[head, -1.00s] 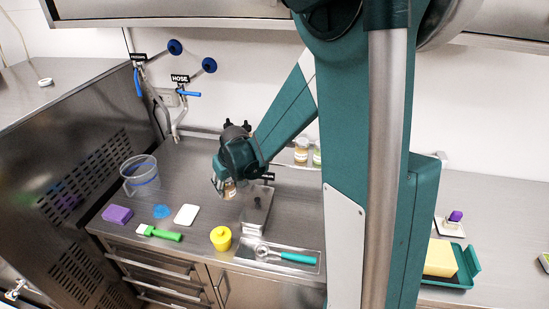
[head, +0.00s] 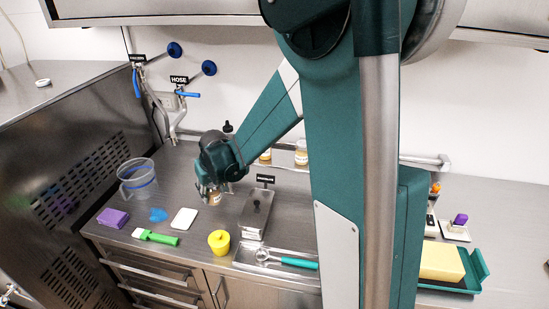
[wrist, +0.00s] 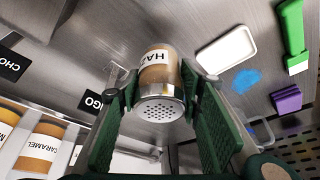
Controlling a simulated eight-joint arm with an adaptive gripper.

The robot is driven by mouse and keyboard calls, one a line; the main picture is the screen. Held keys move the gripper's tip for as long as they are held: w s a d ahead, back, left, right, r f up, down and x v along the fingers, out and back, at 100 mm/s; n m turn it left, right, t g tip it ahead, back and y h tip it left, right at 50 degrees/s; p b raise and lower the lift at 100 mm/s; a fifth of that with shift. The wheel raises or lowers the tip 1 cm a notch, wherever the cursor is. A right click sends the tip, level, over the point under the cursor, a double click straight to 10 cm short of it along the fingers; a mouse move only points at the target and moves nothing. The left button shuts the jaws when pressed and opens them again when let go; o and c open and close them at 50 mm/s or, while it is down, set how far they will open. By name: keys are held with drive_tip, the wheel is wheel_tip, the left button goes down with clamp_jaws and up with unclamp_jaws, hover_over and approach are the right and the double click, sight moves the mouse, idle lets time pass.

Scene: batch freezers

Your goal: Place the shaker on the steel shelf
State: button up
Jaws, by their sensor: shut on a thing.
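The shaker (wrist: 160,78) is a tan-filled jar with a perforated metal cap and a white label reading "HA". My gripper (wrist: 155,100) is shut around its sides in the wrist view, with the cap facing the camera. In the head view the shaker (head: 215,198) shows small below my gripper (head: 210,192), over the worktop; whether it touches the surface is unclear. The steel shelf (head: 424,160) runs low along the back wall, partly hidden behind my arm. Labelled jars (head: 301,153) stand along it, and a caramel jar (wrist: 40,148) shows in the wrist view.
A lidded steel container (head: 256,212) stands right of my gripper. A scoop tray (head: 276,260) sits at the front edge.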

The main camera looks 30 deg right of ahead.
drive_tip(key=d+r+p, duration=0.5)
drive_tip(key=d+r, duration=0.3)
drive_tip(key=d, duration=0.5)
wheel_tip(320, 180, up, 7)
drive_tip(key=n+y+p, duration=0.2)
drive_tip(key=n+p, duration=0.2)
drive_tip(key=p, duration=0.1)
hover_over(283, 159)
drive_tip(key=shift+s+r, duration=0.15)
drive_tip(key=shift+n, duration=0.3)
drive_tip(key=shift+f, duration=2.25)
drive_tip(key=shift+f, duration=1.75)
